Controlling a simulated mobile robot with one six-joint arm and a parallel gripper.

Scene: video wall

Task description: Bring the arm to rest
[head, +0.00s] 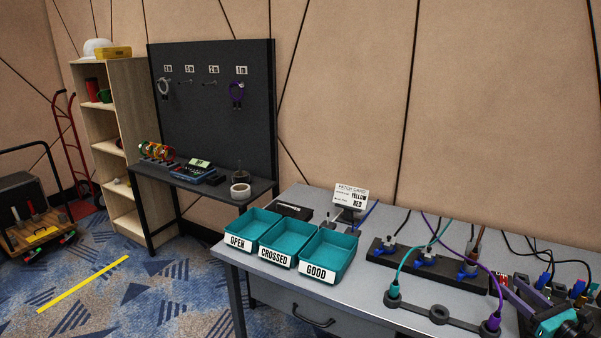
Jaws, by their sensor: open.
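My gripper (511,287) is at the lower right, over the right end of the grey workbench (375,220). Its jaws are apart and point left, and I see nothing held between them. A teal and black part of my arm (562,324) shows behind the jaws and is cut off by the bottom edge. Cables and connectors lie close around the gripper, and I cannot tell whether any touch it.
Teal trays labelled OPEN (248,223), CROSSED (286,236) and GOOD (328,251) stand on the bench. A black connector strip (448,271) and a grey holder (439,314) carry teal and purple cables. A patch card (351,195) stands behind. Blue carpet (190,295) is open at left.

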